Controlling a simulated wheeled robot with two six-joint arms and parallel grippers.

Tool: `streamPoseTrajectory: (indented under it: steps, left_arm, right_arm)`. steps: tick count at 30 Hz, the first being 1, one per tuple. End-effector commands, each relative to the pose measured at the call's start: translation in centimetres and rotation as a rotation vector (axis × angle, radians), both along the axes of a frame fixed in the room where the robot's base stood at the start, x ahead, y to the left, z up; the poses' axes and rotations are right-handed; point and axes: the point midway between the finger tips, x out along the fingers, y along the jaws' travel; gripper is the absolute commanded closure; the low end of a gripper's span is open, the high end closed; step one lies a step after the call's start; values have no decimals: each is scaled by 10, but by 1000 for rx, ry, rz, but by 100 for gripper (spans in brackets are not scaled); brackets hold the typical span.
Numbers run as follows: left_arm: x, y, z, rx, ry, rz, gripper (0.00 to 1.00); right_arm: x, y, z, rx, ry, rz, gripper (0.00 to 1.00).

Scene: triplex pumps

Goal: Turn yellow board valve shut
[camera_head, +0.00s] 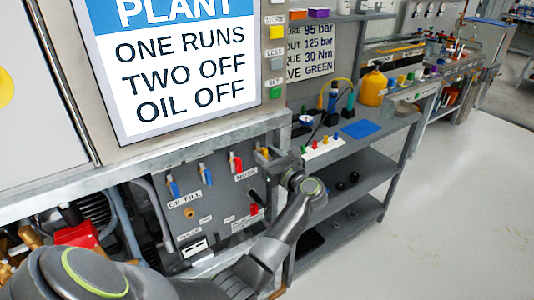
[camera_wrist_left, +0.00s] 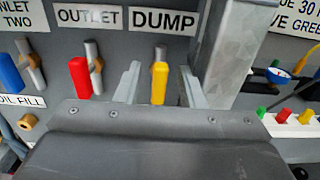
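The yellow board valve (camera_wrist_left: 159,84) is below the DUMP label (camera_wrist_left: 164,20) in the left wrist view. Its yellow handle hangs straight down from a small pivot on a short grey pipe. In the head view the yellow handle (camera_head: 265,152) is small and partly covered by my gripper. My left gripper (camera_wrist_left: 160,88) is open, with one finger on each side of the yellow handle. Gaps show between the handle and both fingers. In the head view my left gripper (camera_head: 272,158) is at the upper right of the valve board. My right gripper is not in view.
A red valve handle (camera_wrist_left: 80,78) hangs under OUTLET, left of my fingers. A blue handle (camera_wrist_left: 10,73) is farther left. A metal post (camera_wrist_left: 232,50) stands close right of the gripper. A shelf with coloured pegs (camera_head: 322,145) is to the right. Open floor (camera_head: 450,200) lies beyond.

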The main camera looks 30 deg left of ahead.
Motion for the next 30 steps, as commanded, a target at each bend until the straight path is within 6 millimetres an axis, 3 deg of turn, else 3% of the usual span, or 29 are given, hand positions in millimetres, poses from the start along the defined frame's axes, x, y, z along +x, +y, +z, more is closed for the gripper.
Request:
streamPoseTrajectory:
  steps: [2, 10, 20, 30]
  left_arm:
    - [0, 0, 0, 0, 0, 0, 67]
    - [0, 0, 0, 0, 1, 0, 100]
    - [0, 0, 1, 12, 29, 0, 100]
    - [3, -1, 2, 91, 220, 0, 100]
  right_arm:
    - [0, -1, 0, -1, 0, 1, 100]
    - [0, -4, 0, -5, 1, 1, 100]
    - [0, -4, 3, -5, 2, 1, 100]
    - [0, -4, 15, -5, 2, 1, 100]
